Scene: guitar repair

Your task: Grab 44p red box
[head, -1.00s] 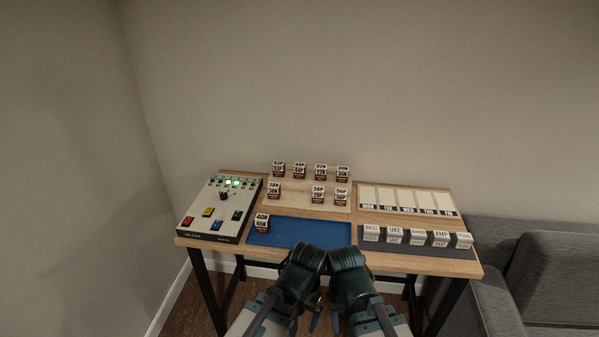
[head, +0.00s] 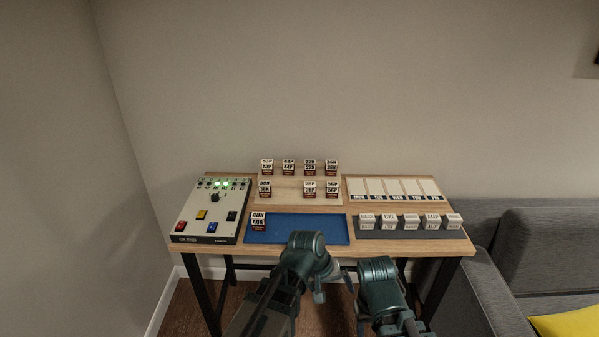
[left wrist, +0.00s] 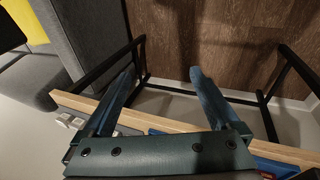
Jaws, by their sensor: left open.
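The 44p box (head: 288,167) is a small block with a white top label and a dark red lower band. It stands second from the left in the back row of a wooden stepped rack. My left gripper (left wrist: 161,78) is open and empty in the left wrist view, its fingers apart over the floor by the table's edge. In the head view my left arm is at the table's front, well short of the rack, and its fingers are mostly hidden. My right arm (head: 380,282) is beside it at the front; its jaws cannot be made out.
Similar boxes flank the target on the rack (head: 284,192). A blue tray (head: 297,230) with one box lies in front. A control panel (head: 211,211) stands at left; a day-labelled board (head: 395,188) and several grey-white blocks (head: 411,222) are at right. A sofa (head: 544,255) adjoins the table.

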